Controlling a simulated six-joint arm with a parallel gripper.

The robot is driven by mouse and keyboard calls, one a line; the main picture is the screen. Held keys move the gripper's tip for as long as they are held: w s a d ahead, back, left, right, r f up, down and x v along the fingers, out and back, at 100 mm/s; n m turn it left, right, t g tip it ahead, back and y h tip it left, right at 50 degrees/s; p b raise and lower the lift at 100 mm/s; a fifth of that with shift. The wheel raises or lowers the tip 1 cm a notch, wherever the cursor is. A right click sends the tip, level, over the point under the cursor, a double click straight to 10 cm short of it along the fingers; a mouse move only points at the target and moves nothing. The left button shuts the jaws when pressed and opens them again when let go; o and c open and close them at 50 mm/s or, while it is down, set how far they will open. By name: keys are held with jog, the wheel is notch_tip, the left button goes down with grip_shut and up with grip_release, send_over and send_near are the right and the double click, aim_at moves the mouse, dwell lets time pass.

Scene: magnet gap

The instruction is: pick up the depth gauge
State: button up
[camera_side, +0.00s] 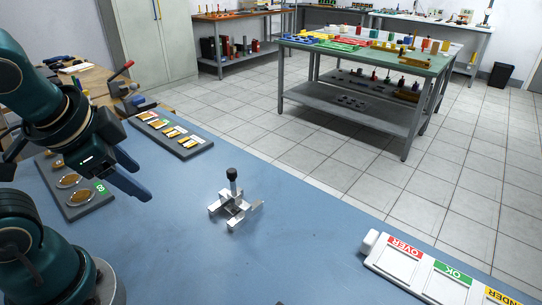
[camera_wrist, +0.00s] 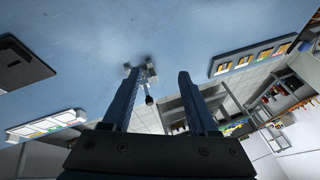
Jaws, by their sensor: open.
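A silver metal piece with blocky feet (camera_side: 235,215) stands on the blue bench in the middle of the side view. An upright stem with a black knob (camera_side: 232,174) rises from it. I take the knobbed stem for the depth gauge; where it ends and the piece below begins is unclear. My gripper (camera_side: 140,182) is open and empty, above the bench to the left of the gauge and apart from it. In the wrist view the metal piece (camera_wrist: 152,70) and the black knob (camera_wrist: 149,100) show between the two fingers (camera_wrist: 158,76), partly hidden by the left finger.
A dark tray with round brown parts (camera_side: 70,183) lies at the left, and a tray of labelled slots (camera_side: 172,133) at the bench's far edge. A white OVER/OK/UNDER tray (camera_side: 430,272) lies at the lower right. The bench around the gauge is clear.

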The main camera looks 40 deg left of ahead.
jog(key=w+a+m+g+y, duration=0.1)
jog(key=w+a+m+y, duration=0.25)
jog(key=m, duration=0.25)
jog(key=m+t+y, duration=0.4)
jog(key=m+y, duration=0.1)
jog(key=m, duration=0.8)
send_over(231, 175)
jog(key=s+a, duration=0.2)
jog(key=a, duration=0.3)
notch_tip(231, 175, down, 3)
jog(key=d+m, duration=0.1)
jog(key=w+d+f+m+t, duration=0.1)
jog(key=w+d+f+m, duration=0.1)
jog(key=shift+d+h, duration=0.3)
jog(key=shift+h, duration=0.05)
jog(key=shift+s+d+f+m+t+h, duration=0.2)
jog(key=shift+d+f+m, duration=0.2)
jog(key=shift+d+f, duration=0.15)
jog(key=shift+s+d+f+m+t+h, duration=0.1)
jog(key=shift+d+f+m+t, duration=0.1)
jog(key=shift+d+f+m, duration=0.35)
jog(key=shift+x, duration=2.6)
grip_shut()
